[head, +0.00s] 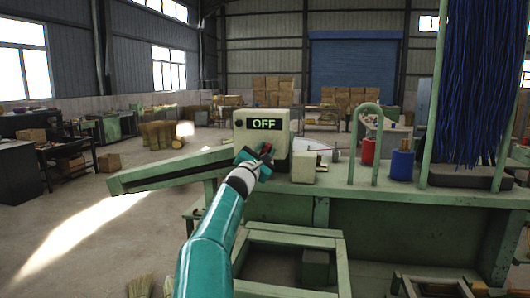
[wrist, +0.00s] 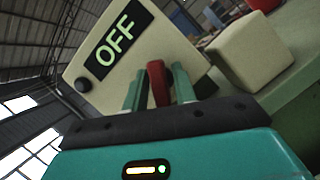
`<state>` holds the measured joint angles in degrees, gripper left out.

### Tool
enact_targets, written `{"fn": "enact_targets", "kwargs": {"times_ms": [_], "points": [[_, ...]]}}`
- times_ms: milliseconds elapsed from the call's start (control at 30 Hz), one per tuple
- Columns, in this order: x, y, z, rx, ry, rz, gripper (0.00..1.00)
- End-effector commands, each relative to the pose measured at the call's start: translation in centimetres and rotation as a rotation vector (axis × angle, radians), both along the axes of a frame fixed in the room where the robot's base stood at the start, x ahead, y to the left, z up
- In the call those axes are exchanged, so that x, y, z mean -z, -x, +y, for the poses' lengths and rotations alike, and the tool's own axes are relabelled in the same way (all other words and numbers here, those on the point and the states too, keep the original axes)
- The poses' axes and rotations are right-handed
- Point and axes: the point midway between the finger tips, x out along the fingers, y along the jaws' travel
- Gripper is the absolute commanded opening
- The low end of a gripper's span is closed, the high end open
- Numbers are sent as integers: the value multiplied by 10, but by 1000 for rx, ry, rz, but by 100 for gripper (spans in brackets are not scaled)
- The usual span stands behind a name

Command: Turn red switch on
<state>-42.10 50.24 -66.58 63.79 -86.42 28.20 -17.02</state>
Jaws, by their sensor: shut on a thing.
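The red switch (wrist: 159,84) is a small red lever on the front of a cream control box (head: 272,124). The box has a black display (head: 264,124) with "OFF" in pale green letters. It also shows tilted in the wrist view (wrist: 116,38). My gripper (wrist: 159,88) has its two green fingers on either side of the red lever, shut on it. In the head view my gripper (head: 256,158) is at the lower front of the box and hides most of the lever.
The box stands on a green machine bench (head: 400,215). A small cream block (head: 303,167) is to its right, with a red spool (head: 368,152) and a blue spool (head: 402,165) farther right. A green trough (head: 165,172) slopes left. Blue bristles hang at the right.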

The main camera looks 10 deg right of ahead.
Motion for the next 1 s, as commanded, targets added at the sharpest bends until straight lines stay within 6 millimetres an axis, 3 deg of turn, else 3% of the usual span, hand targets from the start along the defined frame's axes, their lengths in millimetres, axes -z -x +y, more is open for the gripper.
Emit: {"fn": "enact_targets", "kwargs": {"times_ms": [500,1000], "points": [[1,0,1,-2,403,170,4],[1,-1,1,-2,550,229,4]]}}
